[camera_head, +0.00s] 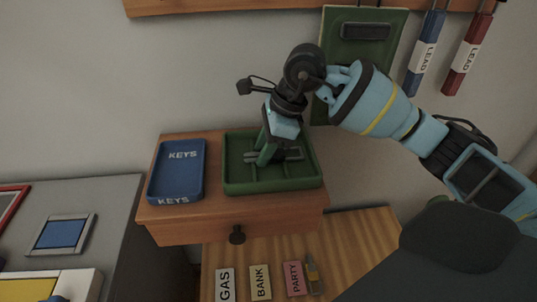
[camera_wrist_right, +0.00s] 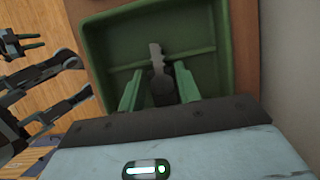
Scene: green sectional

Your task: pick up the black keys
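The black keys (camera_wrist_right: 157,62) lie in the green tray (camera_wrist_right: 218,40), dark and flat. In the head view the keys (camera_head: 292,155) show as a dark shape beside the fingertips. My right gripper (camera_head: 264,156) reaches down from above into the green tray (camera_head: 232,185). In the wrist view the two green fingers of the right gripper (camera_wrist_right: 157,88) stand apart, with part of the keys in the gap between them. The near part of the keys is hidden by the gripper body. I cannot tell whether a finger touches them.
A blue tray marked KEYS (camera_head: 158,180) stands left of the green one on the wooden drawer unit (camera_head: 190,228). A green panel (camera_head: 385,55) and blue (camera_head: 424,52) and red (camera_head: 468,55) LEAD holders hang on the wall.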

